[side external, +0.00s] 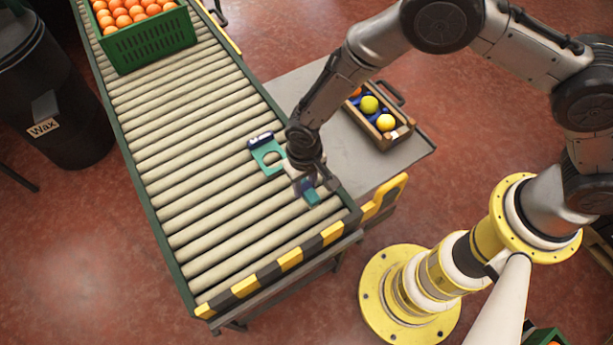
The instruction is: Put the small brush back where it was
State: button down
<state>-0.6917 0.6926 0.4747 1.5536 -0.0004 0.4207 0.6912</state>
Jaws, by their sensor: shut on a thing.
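My gripper (304,186) points down over the near right part of the roller conveyor. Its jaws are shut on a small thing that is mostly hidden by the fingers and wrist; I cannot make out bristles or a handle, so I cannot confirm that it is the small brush. A teal flat piece with a round hole (263,157) lies on the rollers just left of the gripper, with a dark blue block with a pale stripe (260,140) at its far end. Another bit of teal (312,197) shows just below the fingers; whether it joins the flat piece is hidden.
The roller conveyor (185,178) is clear elsewhere up to a green crate of oranges (155,45). A grey side table (372,168) right of it holds a wooden tray (398,134) with yellow and orange balls. A black "Wax" bin (68,130) stands at left.

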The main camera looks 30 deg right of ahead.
jog(key=shift+f, duration=2)
jog(key=shift+f, duration=0.7)
jog(key=shift+c, duration=0.5)
grip_release()
jog(key=shift+r, duration=4)
